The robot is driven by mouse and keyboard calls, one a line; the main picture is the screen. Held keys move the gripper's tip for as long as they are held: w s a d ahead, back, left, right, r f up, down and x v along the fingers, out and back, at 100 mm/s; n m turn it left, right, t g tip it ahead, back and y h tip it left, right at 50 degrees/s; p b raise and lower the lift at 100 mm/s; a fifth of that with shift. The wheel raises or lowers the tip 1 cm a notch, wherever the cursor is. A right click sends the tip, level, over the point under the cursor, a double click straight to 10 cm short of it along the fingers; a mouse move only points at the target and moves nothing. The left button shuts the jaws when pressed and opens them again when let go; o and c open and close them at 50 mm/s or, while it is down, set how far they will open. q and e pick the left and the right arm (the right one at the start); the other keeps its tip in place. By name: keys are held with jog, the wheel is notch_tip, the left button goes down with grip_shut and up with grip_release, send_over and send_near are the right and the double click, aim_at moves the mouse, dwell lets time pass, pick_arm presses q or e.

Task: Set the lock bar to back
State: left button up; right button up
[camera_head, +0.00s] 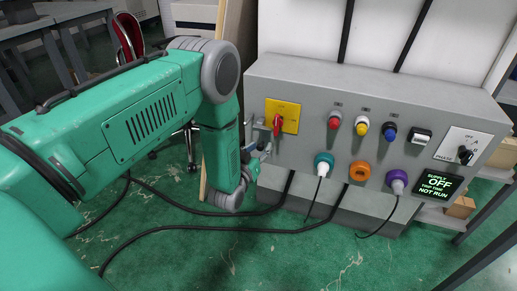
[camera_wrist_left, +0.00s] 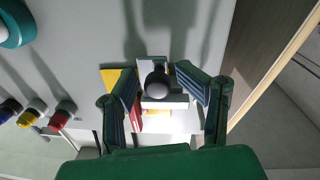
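The grey control box (camera_head: 300,95) has a yellow plate with a red switch handle (camera_head: 277,124) at its left end. Below the handle, a small metal fitting (camera_head: 264,148) is partly hidden by my left gripper (camera_head: 248,160); I take it for the lock bar. In the left wrist view, a white bar with a round black knob (camera_wrist_left: 157,84) lies between the two fingers of my left gripper (camera_wrist_left: 160,80). The fingers are apart on either side of it, and I see no clear grip. The yellow plate (camera_wrist_left: 112,77) is partly hidden behind them. My right gripper is not in view.
Red, yellow and blue buttons (camera_head: 361,127) and a phase selector (camera_head: 465,155) sit on the panel. Below are teal, orange and purple sockets (camera_head: 360,171), with cables hanging from the teal and purple ones. The display (camera_head: 438,187) reads supply OFF, NOT RUN. A wooden board (camera_wrist_left: 265,55) stands close beside the gripper.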

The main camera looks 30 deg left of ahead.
pick_arm(q)
jog(key=shift+d+r, duration=0.2)
jog(key=shift+d, duration=0.3)
jog(key=c, duration=0.6)
jog(key=shift+d, duration=0.3)
grip_shut()
jog(key=shift+a, duration=0.2)
jog(key=a, duration=0.4)
jog(key=shift+s+f+p, duration=0.1)
jog(key=shift+s+p, duration=0.2)
jog(key=shift+s, duration=0.1)
jog(key=o, duration=0.8)
grip_release()
jog(key=shift+s+a, duration=0.1)
jog(key=shift+a, duration=0.15)
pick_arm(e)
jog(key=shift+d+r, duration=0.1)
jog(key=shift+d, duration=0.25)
pick_arm(q)
jog(key=shift+f, duration=0.1)
